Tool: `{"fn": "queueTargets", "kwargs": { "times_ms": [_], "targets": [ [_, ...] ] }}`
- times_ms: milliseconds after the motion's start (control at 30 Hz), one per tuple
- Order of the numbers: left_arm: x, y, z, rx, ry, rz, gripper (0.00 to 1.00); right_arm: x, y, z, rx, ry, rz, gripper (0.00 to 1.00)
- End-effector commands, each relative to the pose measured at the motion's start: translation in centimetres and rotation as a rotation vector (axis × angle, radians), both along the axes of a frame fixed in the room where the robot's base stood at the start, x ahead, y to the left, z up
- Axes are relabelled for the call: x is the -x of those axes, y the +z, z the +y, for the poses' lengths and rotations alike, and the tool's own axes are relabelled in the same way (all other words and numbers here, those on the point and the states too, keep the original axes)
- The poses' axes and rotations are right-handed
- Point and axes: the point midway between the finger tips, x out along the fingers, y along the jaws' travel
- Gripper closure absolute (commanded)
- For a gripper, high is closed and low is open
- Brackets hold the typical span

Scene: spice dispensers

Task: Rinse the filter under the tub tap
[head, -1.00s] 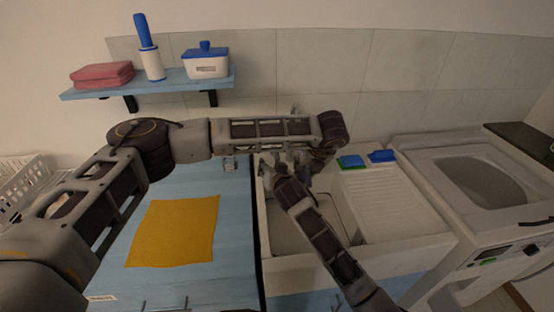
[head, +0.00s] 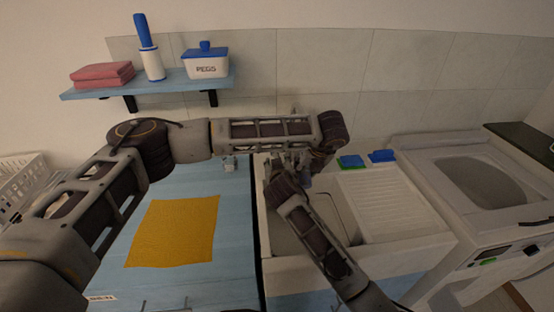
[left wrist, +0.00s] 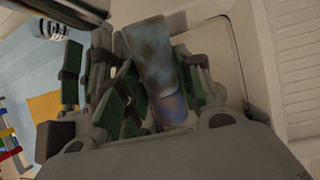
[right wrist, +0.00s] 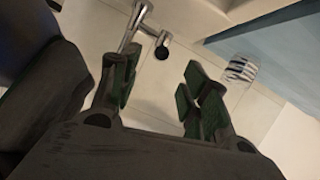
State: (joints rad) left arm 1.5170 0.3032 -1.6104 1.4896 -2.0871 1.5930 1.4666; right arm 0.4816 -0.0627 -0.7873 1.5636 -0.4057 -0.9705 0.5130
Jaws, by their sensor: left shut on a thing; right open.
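The filter (left wrist: 150,52) is a mottled grey-blue cylinder with brownish stains and a bluer lower end in the left wrist view. My left gripper (left wrist: 160,85) is shut on it, over the sink basin. In the head view, my left gripper (head: 298,160) is partly hidden by its own arm. My right gripper (right wrist: 158,85) is open, with nothing between its green-padded fingers. The metal tap (right wrist: 150,40) shows just beyond its fingertips; I cannot tell whether they touch. The tub (head: 362,252) is pale with a ribbed drainboard. Both hands are close together over its left side.
A yellow cloth (head: 173,232) lies on the blue counter (head: 232,220). A small striped clear container (right wrist: 240,68) stands near its right edge. A washer (head: 470,215) stands at right; the shelf (head: 150,88) is above left.

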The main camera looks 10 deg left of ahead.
Motion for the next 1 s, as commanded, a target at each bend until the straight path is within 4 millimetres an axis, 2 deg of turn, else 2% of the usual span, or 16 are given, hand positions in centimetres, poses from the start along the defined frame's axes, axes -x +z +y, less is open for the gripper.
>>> {"fn": "queueTargets", "kwargs": {
  "times_ms": [267, 1000],
  "targets": [
    [0.0, 0.0, 0.0, 0.0, 0.0, 0.0, 0.88, -1.0, -0.4, 0.3, 0.0, 0.0, 0.0, 0.54],
    [0.0, 0.0, 0.0, 0.0, 0.0, 0.0, 0.88, -5.6, -2.3, 1.4, 0.0, 0.001, 0.0, 0.54]
  ]
}}
